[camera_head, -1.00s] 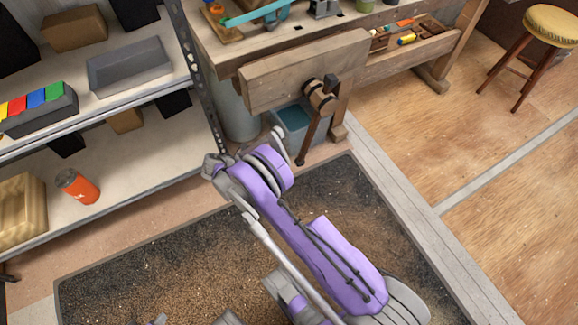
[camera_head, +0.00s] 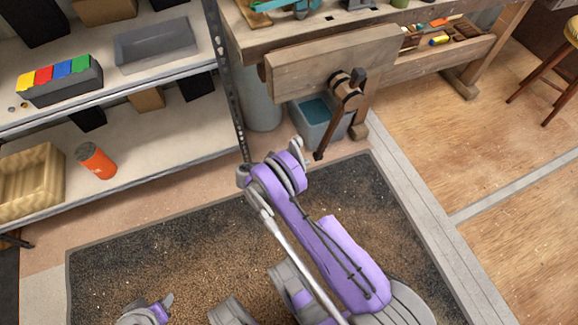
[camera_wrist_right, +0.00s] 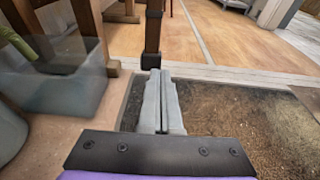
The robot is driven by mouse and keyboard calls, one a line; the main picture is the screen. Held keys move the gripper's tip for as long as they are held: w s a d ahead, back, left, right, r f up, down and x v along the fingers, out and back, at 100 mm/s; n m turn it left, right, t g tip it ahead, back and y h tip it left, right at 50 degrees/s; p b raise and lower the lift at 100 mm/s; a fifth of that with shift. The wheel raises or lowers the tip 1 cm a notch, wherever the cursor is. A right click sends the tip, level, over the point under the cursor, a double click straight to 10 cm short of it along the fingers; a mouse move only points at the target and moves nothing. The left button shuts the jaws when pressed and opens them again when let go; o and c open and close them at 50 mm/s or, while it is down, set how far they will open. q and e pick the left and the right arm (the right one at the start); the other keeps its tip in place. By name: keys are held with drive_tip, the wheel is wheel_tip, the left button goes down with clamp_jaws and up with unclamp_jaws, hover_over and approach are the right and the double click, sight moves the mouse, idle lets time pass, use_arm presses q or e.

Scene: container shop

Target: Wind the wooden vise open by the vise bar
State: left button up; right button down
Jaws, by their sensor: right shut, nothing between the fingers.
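The wooden vise has a broad front jaw (camera_head: 330,66) on the side of the workbench. Its dark vise bar (camera_head: 333,130) hangs down and slightly left from the round hub (camera_head: 347,92). In the right wrist view, the bar (camera_wrist_right: 153,32) stands upright, its dark end block just beyond my fingertips. My right gripper (camera_head: 298,147) is shut and empty, close to the left of the bar's lower end. Its fingers also show in the right wrist view (camera_wrist_right: 160,75); contact with the bar is unclear. Part of my left arm shows at the bottom left; its fingers are not clear.
A grey-blue bin (camera_head: 316,118) stands under the bench behind the bar. The shelf unit (camera_head: 150,143) on the left holds an orange container (camera_head: 96,161) and a basket (camera_head: 30,180). A dark mat (camera_head: 200,240) covers the floor below. Open floor lies to the right.

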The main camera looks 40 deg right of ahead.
sight(315, 160)
drive_tip(key=shift+x, duration=1.4)
use_arm(q)
drive_tip(key=shift+f, duration=0.25)
use_arm(e)
drive_tip(key=x, duration=0.4)
drive_tip(key=shift+f, duration=0.25)
use_arm(q)
drive_tip(key=shift+a, duration=0.1)
use_arm(e)
drive_tip(key=shift+w+a, duration=0.1)
drive_tip(key=shift+a, duration=0.05)
